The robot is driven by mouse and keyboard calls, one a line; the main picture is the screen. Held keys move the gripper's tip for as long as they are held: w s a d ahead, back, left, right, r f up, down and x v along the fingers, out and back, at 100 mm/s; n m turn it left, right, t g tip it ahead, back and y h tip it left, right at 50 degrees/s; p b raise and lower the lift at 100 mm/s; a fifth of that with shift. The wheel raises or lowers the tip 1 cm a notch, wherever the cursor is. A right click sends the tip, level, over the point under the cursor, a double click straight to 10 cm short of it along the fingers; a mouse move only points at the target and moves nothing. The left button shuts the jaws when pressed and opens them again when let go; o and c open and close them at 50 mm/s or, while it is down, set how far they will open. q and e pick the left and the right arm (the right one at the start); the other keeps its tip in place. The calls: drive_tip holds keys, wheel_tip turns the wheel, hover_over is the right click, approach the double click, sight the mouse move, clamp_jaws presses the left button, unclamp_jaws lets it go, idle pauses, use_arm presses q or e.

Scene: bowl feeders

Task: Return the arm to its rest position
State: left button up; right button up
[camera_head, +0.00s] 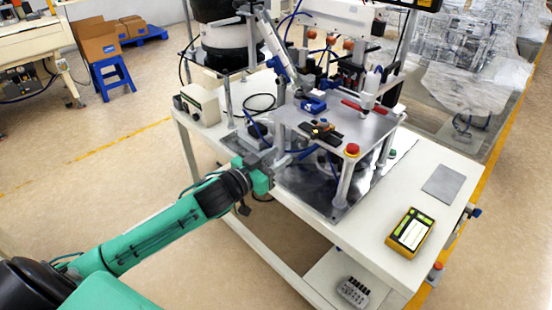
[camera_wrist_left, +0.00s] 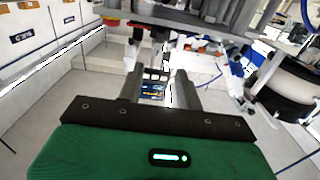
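My left arm (camera_head: 150,235), green with black joints, reaches in from the lower left of the head view. Its gripper (camera_head: 290,160) is at the left edge of the workbench machine, beside and partly under the raised metal plate (camera_head: 345,125). My right arm and gripper are not in view.
The white bench (camera_head: 400,185) carries a yellow handheld device (camera_head: 410,232), a grey pad (camera_head: 443,184) and a red button (camera_head: 352,149). A bowl feeder (camera_head: 225,45) stands behind. A blue stool (camera_head: 110,75) with boxes is far left. Open floor (camera_head: 90,150) lies left of the bench.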

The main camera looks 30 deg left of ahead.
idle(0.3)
use_arm(q)
drive_tip(key=w+a+f+n+g+y, duration=0.15)
drive_tip(key=a+f, duration=0.25)
drive_tip(key=f, duration=0.9)
drive_tip(key=s+a+f+n+g+y, duration=0.1)
drive_tip(key=a+f+g+y, duration=0.2)
drive_tip(key=f, duration=0.9)
drive_tip(key=s+a+f+g+y, duration=0.15)
drive_tip(key=s+f, duration=0.35)
drive_tip(key=f, duration=0.6)
drive_tip(key=s+a+f+g, duration=0.15)
drive_tip(key=s+f, duration=0.45)
drive_tip(key=f, duration=0.6)
drive_tip(key=s+d+f+g, duration=0.2)
drive_tip(key=s+f, duration=0.6)
drive_tip(key=s, duration=0.2)
drive_tip(key=s+d+f+g, duration=0.2)
drive_tip(key=s+f+g, duration=0.1)
drive_tip(key=s+f, duration=0.65)
drive_tip(key=s+d+f+g, duration=0.1)
drive_tip(key=s+d+f, duration=0.2)
drive_tip(key=s, duration=0.7)
drive_tip(key=s+d+f+g, duration=0.2)
drive_tip(key=s+d+f, duration=0.1)
drive_tip(key=s, duration=0.8)
drive_tip(key=shift+s+f+m, duration=0.2)
drive_tip(key=shift+s+m, duration=0.1)
drive_tip(key=shift+m, duration=0.15)
